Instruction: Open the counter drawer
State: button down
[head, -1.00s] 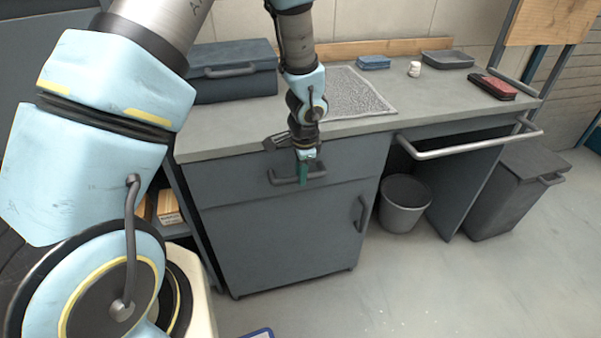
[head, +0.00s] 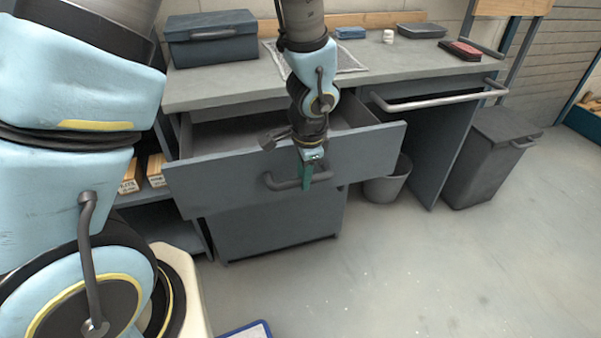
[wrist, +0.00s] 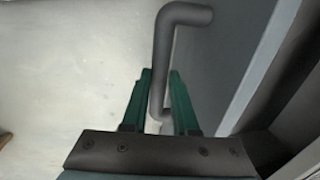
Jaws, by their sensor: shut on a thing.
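The counter drawer (head: 375,150) is pulled well out from under the grey counter, and its inside shows behind the front panel. Its dark bar handle (head: 322,177) is on the middle of the drawer front. My gripper (head: 306,176) is shut on the handle, with its green fingers pointing down. In the wrist view the two green fingers (wrist: 160,98) stand on either side of the handle bar (wrist: 162,60). My wrist hides part of the drawer's inside and front.
A dark toolbox (head: 212,45), a blue cloth (head: 350,33) and a tray (head: 421,31) lie on the counter (head: 220,85). A bucket (head: 385,188) and a lidded bin (head: 490,160) stand to the right.

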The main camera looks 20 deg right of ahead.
jog(key=shift+s, duration=0.4)
jog(key=c, duration=0.7)
grip_release()
jog(key=r, duration=0.3)
jog(key=s+r, duration=0.1)
jog(key=r, duration=0.3)
jog(key=s+r+p, duration=0.1)
jog(key=r, duration=0.2)
jog(key=shift+a+r, duration=0.15)
jog(key=shift+r, duration=0.15)
jog(key=w+a+r+n, duration=0.1)
jog(key=w+a+n, duration=0.1)
jog(key=a+n, duration=0.4)
jog(key=w+a+r+n, duration=0.1)
jog(key=w+a+n, duration=0.2)
jog(key=a, duration=1)
jog(key=w+a+r+n+p, duration=0.1)
jog(key=w+a+n, duration=0.2)
jog(key=a+n, duration=0.6)
jog(key=shift+a+r+g, duration=0.3)
jog(key=shift+a+r, duration=0.1)
jog(key=shift+a, duration=0.05)
